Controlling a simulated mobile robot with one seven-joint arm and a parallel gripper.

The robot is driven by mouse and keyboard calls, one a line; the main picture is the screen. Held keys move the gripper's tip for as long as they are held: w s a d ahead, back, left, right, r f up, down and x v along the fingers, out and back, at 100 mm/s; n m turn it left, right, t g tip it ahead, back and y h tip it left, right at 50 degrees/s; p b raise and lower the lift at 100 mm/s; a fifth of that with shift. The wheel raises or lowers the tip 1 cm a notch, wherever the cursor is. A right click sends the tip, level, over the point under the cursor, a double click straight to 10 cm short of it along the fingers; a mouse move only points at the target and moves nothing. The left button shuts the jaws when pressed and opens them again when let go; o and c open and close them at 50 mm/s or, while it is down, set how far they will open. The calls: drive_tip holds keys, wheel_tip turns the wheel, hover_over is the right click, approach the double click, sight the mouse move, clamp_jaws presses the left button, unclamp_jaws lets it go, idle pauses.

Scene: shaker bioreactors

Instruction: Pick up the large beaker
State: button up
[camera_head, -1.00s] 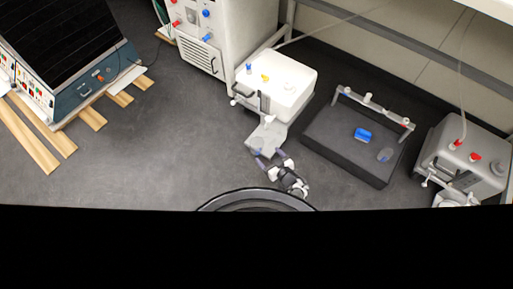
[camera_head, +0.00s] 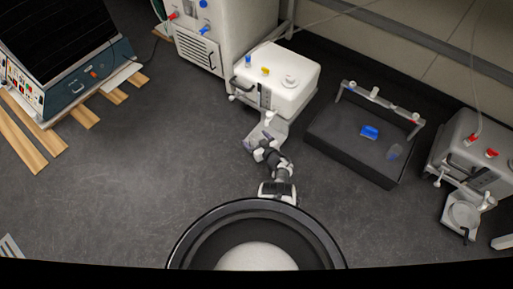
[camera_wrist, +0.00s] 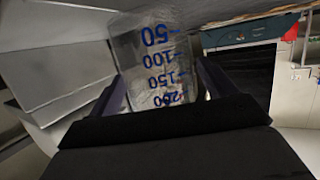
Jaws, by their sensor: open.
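A clear beaker (camera_wrist: 155,65) with blue marks from 50 to 200 fills the upper middle of the wrist view, its numbers upside down. My gripper (camera_wrist: 162,75) is open, with one dark purple finger on each side of the beaker. I cannot tell whether either finger touches the glass. In the head view my gripper (camera_head: 258,142) is over the light platform (camera_head: 274,129) in front of the white-topped device. The beaker cannot be made out clearly there.
A white-topped device (camera_head: 290,68) stands just behind my gripper. To the right, a dark shaker tray (camera_head: 340,150) holds a blue block (camera_head: 369,131) and a clear vessel (camera_head: 394,152). A grey device (camera_head: 478,150) stands at far right.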

drive_tip(key=shift+w+a+f, duration=0.2)
drive_tip(key=shift+w+a, duration=0.1)
drive_tip(key=shift+w, duration=0.3)
drive_tip(key=shift+c, duration=0.2)
drive_tip(key=c, duration=1.1)
drive_tip(key=shift+r, duration=0.15)
wheel_tip(320, 180, up, 28)
drive_tip(key=p, duration=2.5)
